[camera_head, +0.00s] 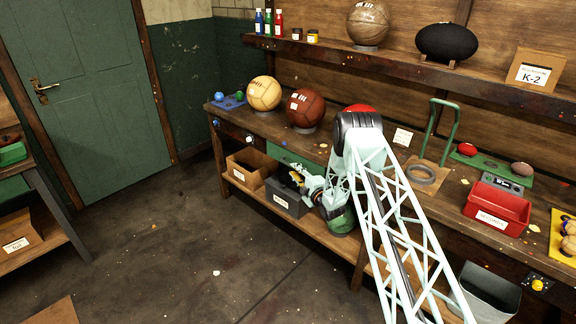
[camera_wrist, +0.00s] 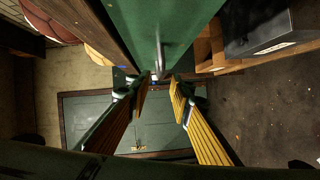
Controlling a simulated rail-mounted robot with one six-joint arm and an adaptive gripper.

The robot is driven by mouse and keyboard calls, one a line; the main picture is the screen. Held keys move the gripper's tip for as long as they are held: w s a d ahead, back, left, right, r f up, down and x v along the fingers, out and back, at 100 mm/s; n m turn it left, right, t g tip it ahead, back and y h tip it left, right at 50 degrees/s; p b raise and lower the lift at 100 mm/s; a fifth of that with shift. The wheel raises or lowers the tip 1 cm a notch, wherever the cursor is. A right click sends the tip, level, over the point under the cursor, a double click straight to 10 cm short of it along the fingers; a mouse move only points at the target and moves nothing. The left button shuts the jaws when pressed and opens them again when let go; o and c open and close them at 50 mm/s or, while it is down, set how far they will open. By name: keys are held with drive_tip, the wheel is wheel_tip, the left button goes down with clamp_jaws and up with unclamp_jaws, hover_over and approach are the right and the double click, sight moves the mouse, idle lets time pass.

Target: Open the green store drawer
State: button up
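The green store drawer (camera_head: 281,154) is in the bench front under the tabletop, partly hidden by my arm. Its front fills the top middle of the wrist view (camera_wrist: 140,22), with a metal bar handle (camera_wrist: 161,52) on it. The drawer appears shut, flush with the bench front. My gripper (camera_head: 297,178) is just in front of and slightly below the drawer. In the wrist view my gripper (camera_wrist: 160,84) has its yellow-padded fingers apart and nothing held between them. The handle shows above the gap between the fingertips; whether they touch it I cannot tell.
A dark grey bin (camera_head: 285,199) and a cardboard box (camera_head: 247,167) stand on the lower shelf close to my gripper. Balls and a red tray (camera_head: 497,208) are on the bench top (camera_head: 335,150). The floor (camera_head: 190,235) in front is mostly clear.

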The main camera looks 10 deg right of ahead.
sight(288, 163)
drive_tip(key=shift+b+x, duration=0.4)
drive_tip(key=shift+x, duration=3.85)
clamp_jaws()
